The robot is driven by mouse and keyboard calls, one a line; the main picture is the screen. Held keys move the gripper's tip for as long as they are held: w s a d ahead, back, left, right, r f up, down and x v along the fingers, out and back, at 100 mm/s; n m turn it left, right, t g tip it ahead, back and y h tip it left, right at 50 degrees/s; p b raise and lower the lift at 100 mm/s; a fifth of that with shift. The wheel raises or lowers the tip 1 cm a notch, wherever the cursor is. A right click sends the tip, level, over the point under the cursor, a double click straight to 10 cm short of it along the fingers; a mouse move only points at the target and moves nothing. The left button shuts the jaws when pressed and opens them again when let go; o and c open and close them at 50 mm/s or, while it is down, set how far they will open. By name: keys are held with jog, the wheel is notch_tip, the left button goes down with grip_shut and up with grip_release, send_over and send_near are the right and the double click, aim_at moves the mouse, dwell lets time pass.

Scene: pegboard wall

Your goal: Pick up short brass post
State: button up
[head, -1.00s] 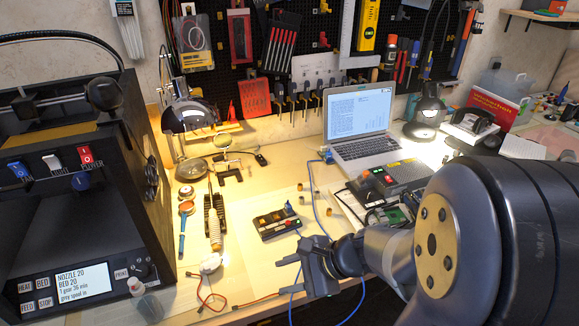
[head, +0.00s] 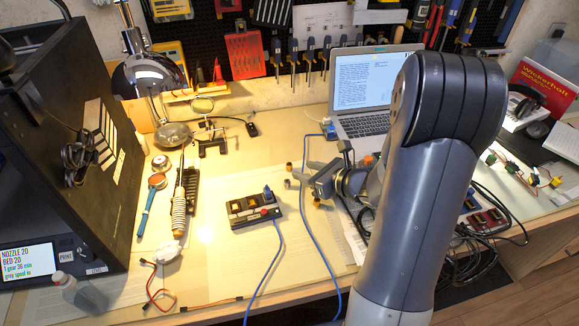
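Several tiny short posts stand on the bench between the small black switch box and my gripper. A brass-coloured one (head: 316,203) shows just below my gripper. A darker brown one (head: 289,166) and a greyish one (head: 287,183) stand just left of the fingertips. They are too small to tell surely which is the short brass post. My gripper (head: 302,173) is open, its fingers pointing left, and seems empty. It is close to the posts; I cannot tell whether it touches any. The gripper and wrist may hide more of the bench behind them.
The black switch box (head: 253,210) sits left of the posts, with a blue cable (head: 313,238) running nearby. The laptop (head: 362,95) is behind.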

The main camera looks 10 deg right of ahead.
aim_at(292, 165)
jog(key=shift+r+x, duration=0.2)
jog(key=shift+x, duration=2.5)
jog(key=shift+a, duration=0.1)
jog(key=shift+c, duration=0.2)
grip_shut()
